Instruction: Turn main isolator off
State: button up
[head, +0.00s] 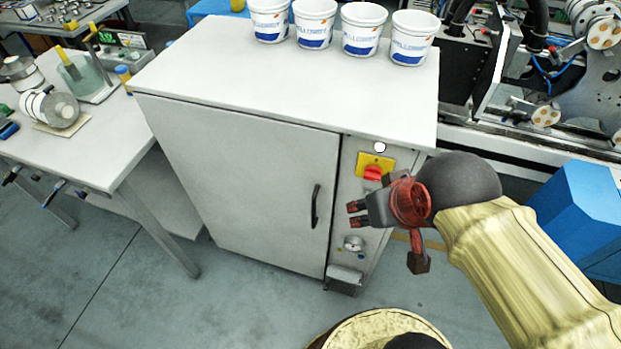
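The main isolator is a red rotary knob (373,173) on a yellow plate (368,160), on the front panel of the grey cabinet (245,170). The knob's exact angle is too small to tell. My gripper (387,238), with red and black fingers, is in front of the panel, below and to the right of the knob. Its fingers are spread wide, some to the left and one hanging lower right. Nothing is held between them. The gripper appears apart from the knob and hides part of the panel.
A white round lamp (380,147) sits above the isolator; a gauge (353,243) is below. The cabinet door has a black handle (315,206). Several white buckets (361,29) stand on top. A workbench (75,150) is left, a blue box (580,215) right.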

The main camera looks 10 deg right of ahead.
aim_at(374, 173)
jog(key=k+j+z, duration=0.2)
jog(key=k, duration=0.25)
jog(key=k+z, duration=0.2)
jog(key=k, duration=0.2)
